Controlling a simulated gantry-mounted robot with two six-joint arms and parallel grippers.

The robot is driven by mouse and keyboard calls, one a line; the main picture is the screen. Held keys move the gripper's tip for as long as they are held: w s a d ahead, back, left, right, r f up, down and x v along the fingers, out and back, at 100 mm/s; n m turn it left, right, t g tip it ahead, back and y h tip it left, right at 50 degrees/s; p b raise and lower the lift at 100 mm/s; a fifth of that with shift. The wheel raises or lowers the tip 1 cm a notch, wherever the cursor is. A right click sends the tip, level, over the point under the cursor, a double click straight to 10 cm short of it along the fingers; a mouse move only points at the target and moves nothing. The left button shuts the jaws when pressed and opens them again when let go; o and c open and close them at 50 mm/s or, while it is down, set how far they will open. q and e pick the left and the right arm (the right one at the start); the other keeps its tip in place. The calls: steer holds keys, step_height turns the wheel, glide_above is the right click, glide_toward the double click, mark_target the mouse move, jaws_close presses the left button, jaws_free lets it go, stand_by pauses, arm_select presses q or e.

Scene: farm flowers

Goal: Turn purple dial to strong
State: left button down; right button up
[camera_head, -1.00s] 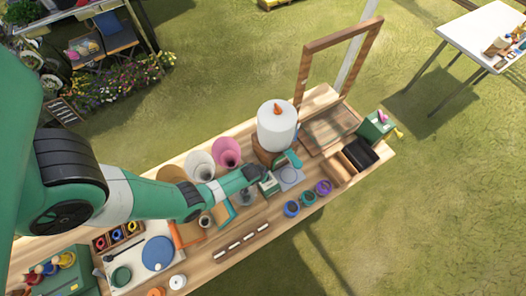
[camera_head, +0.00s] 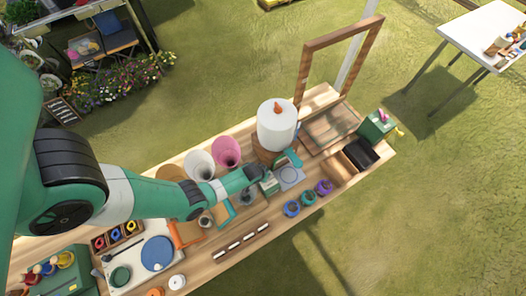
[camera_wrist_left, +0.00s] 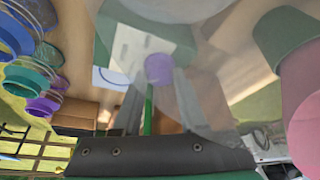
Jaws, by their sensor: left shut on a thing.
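The purple dial (camera_wrist_left: 158,68) shows in the left wrist view on a pale-faced green box (camera_wrist_left: 135,48). My left gripper (camera_wrist_left: 158,82) has its fingertips at the dial and is shut on it. A translucent shape partly covers this part of the view, so the dial's marks cannot be read. In the head view the green box (camera_head: 269,187) stands on the wooden bench, just below the end of my left arm. The dial is hidden there by my left gripper (camera_head: 264,178). My right gripper is in neither view.
A white roll (camera_head: 276,130) stands behind the gripper. Pink (camera_head: 227,152) and white (camera_head: 199,165) buckets stand to the left. Blue (camera_head: 292,208), teal (camera_head: 308,198) and purple (camera_head: 324,188) ribbon spools line the front edge. A wooden frame (camera_head: 302,70) rises at the back right.

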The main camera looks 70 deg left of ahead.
arm_select(q)
steer(key=n+b, duration=0.1)
steer(key=n+y+b, duration=0.1)
steer(key=shift+w+d+f+n+g, duration=0.1)
steer(key=shift+w+f+n+g, duration=0.1)
steer(key=shift+n+g, duration=0.2)
steer(key=shift+r+n+g, duration=0.2)
steer(key=shift+n+g, duration=0.1)
steer(key=shift+n, duration=0.7)
steer(key=shift+c, duration=2.3)
jaws_free()
